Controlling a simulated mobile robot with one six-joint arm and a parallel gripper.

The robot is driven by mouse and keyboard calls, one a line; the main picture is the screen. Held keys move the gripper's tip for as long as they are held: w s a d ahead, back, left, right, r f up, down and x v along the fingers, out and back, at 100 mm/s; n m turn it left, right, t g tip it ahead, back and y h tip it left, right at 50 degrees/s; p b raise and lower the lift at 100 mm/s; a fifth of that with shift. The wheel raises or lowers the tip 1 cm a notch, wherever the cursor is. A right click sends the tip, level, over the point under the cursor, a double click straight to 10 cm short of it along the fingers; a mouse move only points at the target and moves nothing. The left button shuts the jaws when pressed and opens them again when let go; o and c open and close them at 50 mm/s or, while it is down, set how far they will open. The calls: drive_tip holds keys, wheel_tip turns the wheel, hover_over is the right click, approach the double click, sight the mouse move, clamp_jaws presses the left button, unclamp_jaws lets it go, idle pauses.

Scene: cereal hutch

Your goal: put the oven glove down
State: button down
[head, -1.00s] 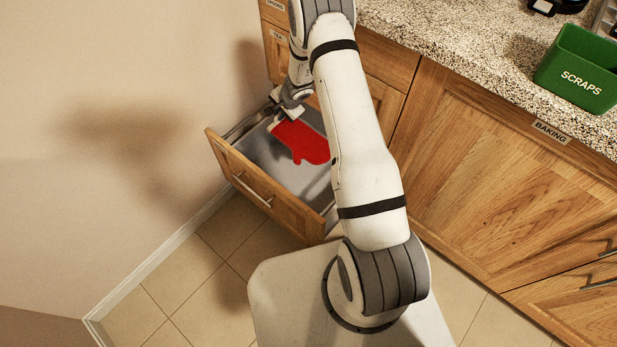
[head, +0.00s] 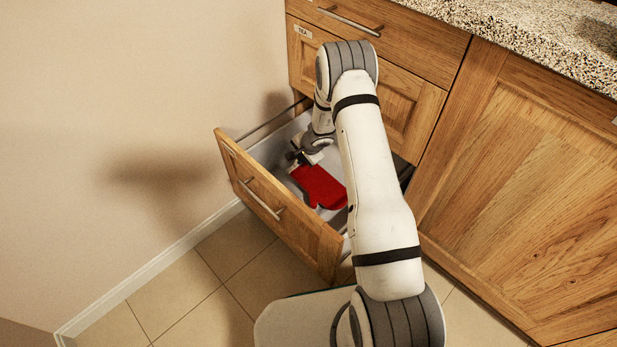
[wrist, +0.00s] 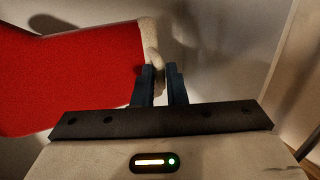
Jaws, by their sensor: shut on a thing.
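The oven glove is red with a pale cuff. In the head view the oven glove (head: 320,187) is inside the open drawer (head: 262,205), low over its grey floor; whether it touches the floor is hard to tell. In the wrist view the glove (wrist: 75,75) fills the left side, its pale cuff towards the fingers. My gripper (head: 301,160) is shut on the cuff end. In the wrist view my gripper's dark fingers (wrist: 162,83) are close together at the cuff's edge. My arm hides the right part of the drawer.
The drawer front stands out over the tiled floor (head: 200,290), beside the bare wall (head: 150,90) on the left. Closed wooden fronts (head: 370,40) rise behind it. A speckled counter (head: 530,30) is at the upper right. Around the glove the drawer looks empty.

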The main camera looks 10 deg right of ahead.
sight(301, 167)
wheel_tip(301, 167, down, 6)
drive_tip(key=shift+r+b, duration=0.15)
drive_tip(key=shift+b, duration=0.85)
drive_tip(key=shift+r, duration=0.1)
drive_tip(key=c, duration=1.9)
unclamp_jaws()
drive_tip(key=shift+c, duration=0.2)
drive_tip(key=o, duration=0.5)
drive_tip(key=shift+c, duration=0.2)
